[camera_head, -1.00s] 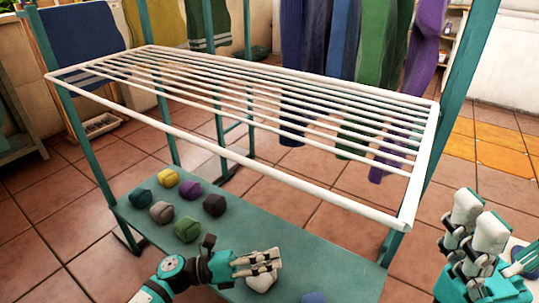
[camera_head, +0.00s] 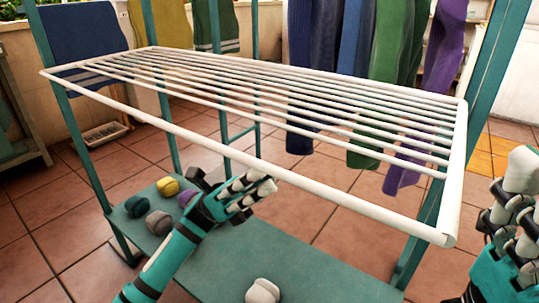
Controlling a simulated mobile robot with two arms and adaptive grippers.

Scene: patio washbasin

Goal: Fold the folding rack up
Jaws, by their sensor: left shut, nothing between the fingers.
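The folding rack (camera_head: 330,192) is a white frame with several thin parallel bars. It stands out flat, roughly level, inside a teal stand (camera_head: 444,205). My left gripper (camera_head: 268,182) is shut and empty, with its fingertips very close to the underside of the rack's front bar near its middle. I cannot tell whether they touch it. My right gripper (camera_head: 510,190) is at the right edge, beyond the rack's front right corner, partly cut off by the frame; its jaw opening is unclear.
A teal lower shelf (camera_head: 215,262) holds several rolled cloths, including a yellow one (camera_head: 167,187) and a white one (camera_head: 262,291). Towels (camera_head: 85,50) and coloured garments (camera_head: 400,75) hang behind the rack. Tiled floor (camera_head: 55,215) is open at left.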

